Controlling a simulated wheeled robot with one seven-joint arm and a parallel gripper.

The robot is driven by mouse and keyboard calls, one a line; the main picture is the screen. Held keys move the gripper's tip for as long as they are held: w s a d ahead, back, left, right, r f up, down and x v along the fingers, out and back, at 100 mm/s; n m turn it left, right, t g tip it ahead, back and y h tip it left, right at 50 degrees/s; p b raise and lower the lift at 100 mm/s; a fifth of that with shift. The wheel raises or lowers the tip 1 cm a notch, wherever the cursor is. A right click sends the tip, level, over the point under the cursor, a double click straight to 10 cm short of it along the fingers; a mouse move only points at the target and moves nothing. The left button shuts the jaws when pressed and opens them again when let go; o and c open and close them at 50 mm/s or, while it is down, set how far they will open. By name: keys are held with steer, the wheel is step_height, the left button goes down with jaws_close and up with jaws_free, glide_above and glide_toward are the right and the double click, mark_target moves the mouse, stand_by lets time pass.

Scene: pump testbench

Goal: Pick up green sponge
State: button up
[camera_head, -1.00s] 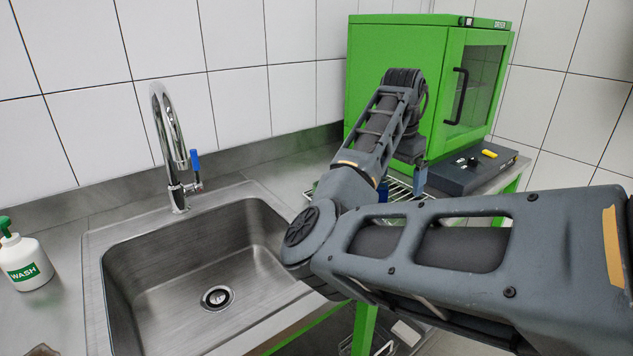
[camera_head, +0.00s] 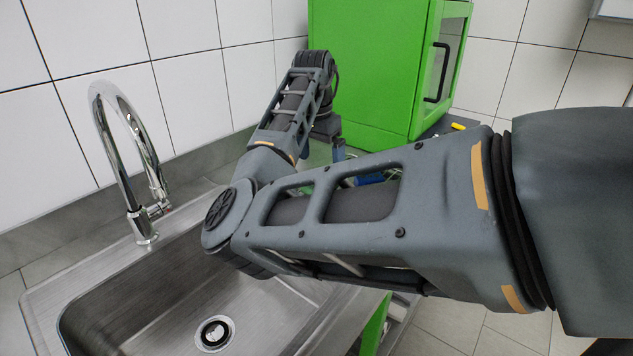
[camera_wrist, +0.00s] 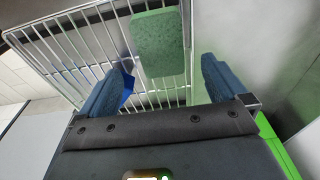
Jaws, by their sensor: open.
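The green sponge (camera_wrist: 157,42) lies on a wire rack (camera_wrist: 88,48) in the wrist view. It shows between and beyond the two blue fingertips of my gripper (camera_wrist: 165,85). My gripper is open and nothing is between its fingers. The left finger hides part of the rack, with a bright blue item (camera_wrist: 127,88) partly showing beside it. In the head view my gripper (camera_head: 325,152) is at the far end of my arm, in front of the green cabinet, and my arm hides most of the rack and the sponge.
A steel sink (camera_head: 160,300) with a faucet (camera_head: 130,165) is at the left. The green cabinet (camera_head: 365,70) stands behind my gripper. A tiled wall (camera_head: 215,85) closes off the back. A grey metal surface (camera_wrist: 245,45) lies right of the rack.

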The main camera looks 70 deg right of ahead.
steer(key=shift+d+f+p, duration=0.2)
steer(key=shift+f+p, duration=0.25)
steer(key=shift+f, duration=2.3)
steer(key=c, duration=1.1)
steer(key=shift+r, duration=0.1)
